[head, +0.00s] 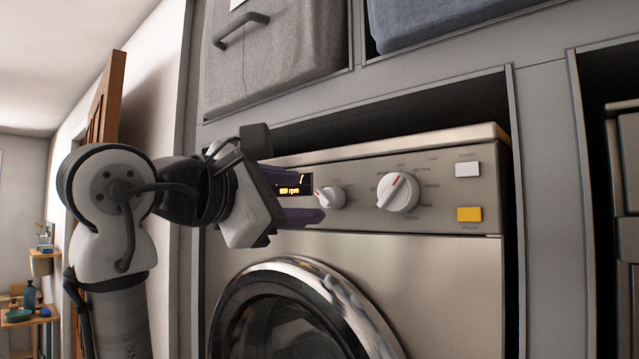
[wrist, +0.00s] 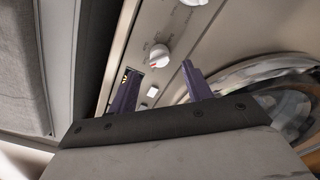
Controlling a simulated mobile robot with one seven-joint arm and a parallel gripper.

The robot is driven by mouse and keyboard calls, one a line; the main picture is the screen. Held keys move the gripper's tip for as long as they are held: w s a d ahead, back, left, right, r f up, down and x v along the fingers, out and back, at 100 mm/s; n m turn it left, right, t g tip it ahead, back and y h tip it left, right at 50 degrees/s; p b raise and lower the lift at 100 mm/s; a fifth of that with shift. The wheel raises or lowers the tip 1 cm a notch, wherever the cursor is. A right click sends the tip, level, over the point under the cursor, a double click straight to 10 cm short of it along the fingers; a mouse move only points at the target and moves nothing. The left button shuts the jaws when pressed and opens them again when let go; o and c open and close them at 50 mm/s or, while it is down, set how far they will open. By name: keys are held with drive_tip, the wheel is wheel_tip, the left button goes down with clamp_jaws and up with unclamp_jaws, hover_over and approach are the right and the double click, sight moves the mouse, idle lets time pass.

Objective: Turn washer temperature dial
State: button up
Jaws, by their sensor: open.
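The washer's control panel (head: 350,165) carries two round white dials. The smaller dial (head: 330,197) is beside the lit display, and the larger dial (head: 397,192) with a red pointer line is to its right. Which one sets temperature cannot be read from the labels. My gripper (head: 316,196) is open, its two purple fingers pointing at the panel, one above the other, close to the smaller dial. In the wrist view a white dial (wrist: 159,56) with a coloured mark lies ahead, between and beyond the fingertips (wrist: 160,69). Whether a finger touches it cannot be told.
The display (head: 289,190) shows an rpm reading, partly behind my gripper. White (head: 467,169) and yellow (head: 469,214) buttons sit at the panel's right. The round washer door (head: 300,310) is below. A grey fabric bin (head: 270,55) sits on the shelf above.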

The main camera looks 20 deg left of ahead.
sight(321, 198)
drive_tip(key=p+x, duration=0.1)
drive_tip(key=x, duration=0.4)
drive_tip(key=c, duration=1)
